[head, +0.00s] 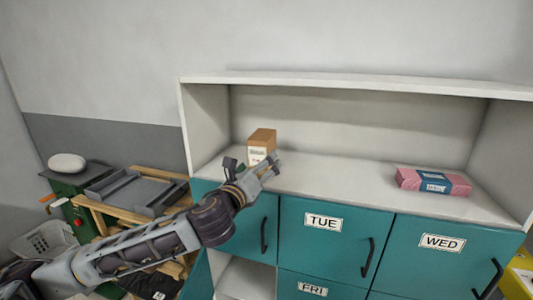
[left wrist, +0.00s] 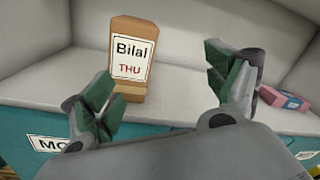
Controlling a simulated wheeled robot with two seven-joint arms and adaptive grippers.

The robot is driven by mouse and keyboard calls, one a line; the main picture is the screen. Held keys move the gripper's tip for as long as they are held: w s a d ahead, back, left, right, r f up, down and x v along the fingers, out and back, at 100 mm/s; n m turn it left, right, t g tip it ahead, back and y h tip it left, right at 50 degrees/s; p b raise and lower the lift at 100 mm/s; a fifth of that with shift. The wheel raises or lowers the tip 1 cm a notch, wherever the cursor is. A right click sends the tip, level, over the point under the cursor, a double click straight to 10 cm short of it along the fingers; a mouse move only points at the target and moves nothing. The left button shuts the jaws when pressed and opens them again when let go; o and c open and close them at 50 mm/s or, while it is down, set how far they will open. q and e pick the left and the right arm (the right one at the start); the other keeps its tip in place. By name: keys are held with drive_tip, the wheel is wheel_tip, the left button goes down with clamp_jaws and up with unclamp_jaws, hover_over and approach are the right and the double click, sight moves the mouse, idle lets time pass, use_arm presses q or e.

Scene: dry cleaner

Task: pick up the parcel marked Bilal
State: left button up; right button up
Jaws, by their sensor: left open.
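The parcel marked Bilal (left wrist: 131,60) is a small upright brown box. Its white label reads "Bilal" with "THU" in red. It stands on the white shelf, and in the head view the parcel (head: 261,142) is near the shelf's left end. My left gripper (left wrist: 165,85) is open and empty in front of the parcel, with its fingers spread and apart from it as far as I can tell. In the head view my left gripper (head: 252,172) partly covers the parcel's lower front. My right gripper is in neither view.
A pink parcel with a blue band (head: 433,181) lies on the shelf (head: 335,180) at the right. Below are teal doors marked TUE (head: 322,222), WED (head: 441,243) and FRI. Side walls and a top board bound the shelf. Its middle is clear.

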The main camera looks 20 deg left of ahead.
sight(258, 155)
use_arm(q)
drive_tip(key=shift+a+f+m+y, duration=0.2)
drive_tip(key=shift+a+m+y, duration=0.45)
drive_tip(key=shift+m, duration=0.55)
drive_tip(key=shift+a+f+m+y, duration=0.2)
drive_tip(key=shift+a+m+y, duration=0.25)
drive_tip(key=shift+a+m, duration=0.55)
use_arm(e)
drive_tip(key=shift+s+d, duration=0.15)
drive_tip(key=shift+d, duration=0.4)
use_arm(q)
drive_tip(key=shift+d, duration=0.2)
drive_tip(key=shift+w, duration=0.15)
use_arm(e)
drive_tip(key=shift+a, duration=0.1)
use_arm(q)
drive_tip(key=w+p, duration=0.1)
drive_tip(key=w, duration=0.3)
drive_tip(key=shift+w, duration=0.2)
drive_tip(key=shift+w+p, duration=0.3)
drive_tip(key=shift+w, duration=1.7)
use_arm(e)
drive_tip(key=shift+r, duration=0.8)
